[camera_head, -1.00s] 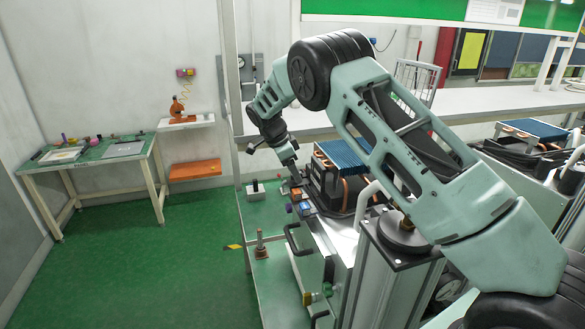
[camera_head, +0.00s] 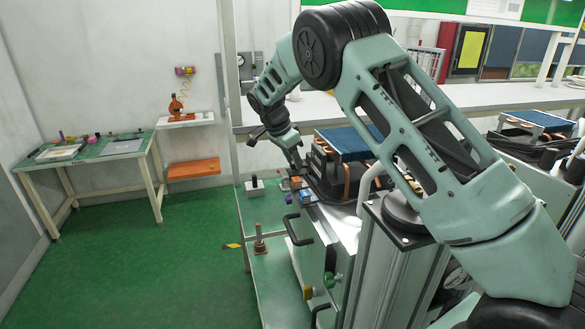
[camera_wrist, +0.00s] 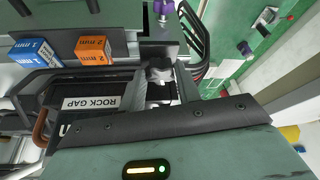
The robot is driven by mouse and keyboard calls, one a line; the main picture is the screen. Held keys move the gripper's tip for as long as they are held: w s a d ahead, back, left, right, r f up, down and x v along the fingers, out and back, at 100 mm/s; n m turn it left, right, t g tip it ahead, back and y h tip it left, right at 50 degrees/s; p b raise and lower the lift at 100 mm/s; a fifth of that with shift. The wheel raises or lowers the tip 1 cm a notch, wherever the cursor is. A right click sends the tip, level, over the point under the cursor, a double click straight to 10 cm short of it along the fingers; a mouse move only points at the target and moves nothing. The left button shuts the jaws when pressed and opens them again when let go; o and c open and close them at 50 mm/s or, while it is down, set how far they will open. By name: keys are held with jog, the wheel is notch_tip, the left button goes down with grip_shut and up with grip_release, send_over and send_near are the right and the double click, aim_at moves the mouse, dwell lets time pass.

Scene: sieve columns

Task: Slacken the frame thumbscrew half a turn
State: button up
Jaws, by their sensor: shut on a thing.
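In the wrist view, my gripper (camera_wrist: 160,90) has one finger on each side of a small pale grey knob, which looks like the frame thumbscrew (camera_wrist: 160,74). The fingers are shut on it. The knob sits at the end of a dark frame with a "ROCK GAP" label (camera_wrist: 93,103) beside the left finger. Whether the screw has turned cannot be told. In the head view, my gripper (camera_head: 296,162) points down at the left end of the black frame (camera_head: 322,162); the thumbscrew is too small to make out there.
A blue "1 mm" block (camera_wrist: 36,51) and an orange "2 mm" block (camera_wrist: 91,50) stand close to the left finger. Dark bent handles or tubes (camera_wrist: 195,32) lie at right. A blue-finned block (camera_head: 345,143) stands right of my gripper. Green floor is open at left.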

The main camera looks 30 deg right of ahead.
jog(key=shift+s+n+t+b, duration=0.1)
jog(key=shift+n+t+b, duration=0.4)
jog(key=shift+n+b, duration=1)
jog(key=shift+r, duration=0.1)
jog(key=o, duration=1)
jog(key=b+v, duration=0.1)
jog(key=v, duration=0.4)
jog(key=b+v, duration=0.2)
jog(key=v, duration=0.4)
jog(key=b+v, duration=0.2)
jog(key=v, duration=0.4)
jog(key=shift+s+d+r, duration=0.15)
jog(key=shift+d+r, duration=0.05)
jog(key=shift+r, duration=0.1)
